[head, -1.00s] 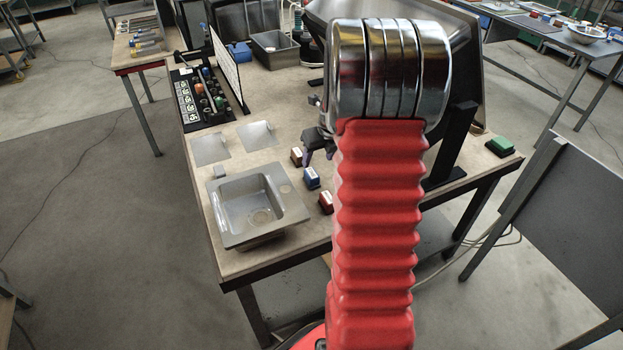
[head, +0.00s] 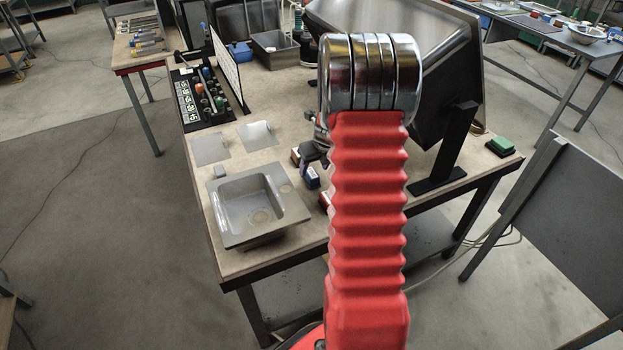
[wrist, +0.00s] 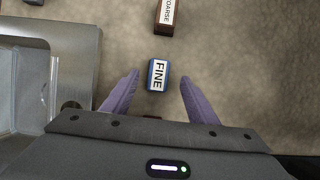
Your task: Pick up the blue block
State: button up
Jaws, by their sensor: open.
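The blue block (wrist: 157,75), with a white top marked FINE, lies on the table between and just ahead of my open fingertips in the wrist view. In the head view the blue block (head: 312,178) is partly covered by my gripper (head: 308,160). My gripper (wrist: 158,82) has its two purple fingers spread, one on each side of the block, with gaps to both. It holds nothing. I cannot tell how high the fingertips are above the table.
A brown block marked COARSE (wrist: 166,17) lies just beyond the blue one. A metal sink (head: 222,232) is at the left, also in the wrist view (wrist: 92,50). Another red block (head: 325,198) is mostly hidden behind my arm.

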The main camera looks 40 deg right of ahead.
aim_at(312, 173)
jog(key=shift+x, duration=2.45)
jog(key=shift+a, duration=0.1)
jog(key=shift+c, duration=0.4)
jog(key=c, duration=1.1)
